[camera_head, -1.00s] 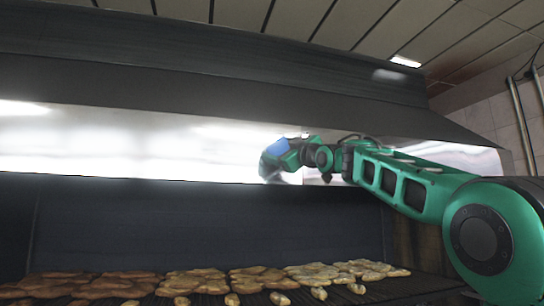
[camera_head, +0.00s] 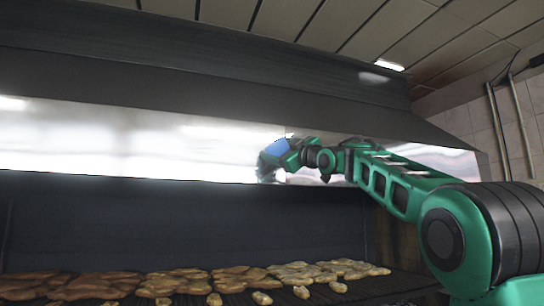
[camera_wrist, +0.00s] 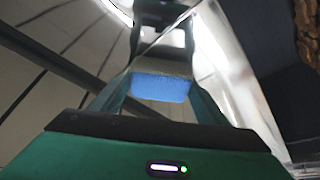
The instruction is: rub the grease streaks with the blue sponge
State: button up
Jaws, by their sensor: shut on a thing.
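The blue sponge (camera_head: 275,148) is held at the end of my arm, by the shiny metal panel of the hood (camera_head: 100,140). My gripper (camera_head: 286,156) is shut on it. In the wrist view the sponge (camera_wrist: 160,88) sits between the two fingers (camera_wrist: 158,82), its blue face toward the camera. The panel has bright reflections, and a reflection of the gripper and sponge shows in it. I cannot tell whether the sponge touches the panel. I cannot make out any grease streaks apart from the glare.
Several pieces of browned food (camera_head: 230,278) lie in rows on the grill grate (camera_head: 390,284) below the hood. The dark hood front (camera_head: 200,60) slopes above the panel. Pipes (camera_head: 510,125) run up the tiled wall at the right. The space between panel and food is clear.

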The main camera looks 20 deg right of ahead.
aim_at(269, 149)
jog(key=shift+d, duration=1.9)
jog(key=shift+a, duration=0.1)
jog(key=shift+s+a, duration=0.1)
jog(key=shift+a, duration=5.5)
jog(key=shift+s, duration=2.85)
jog(key=shift+s, duration=0.15)
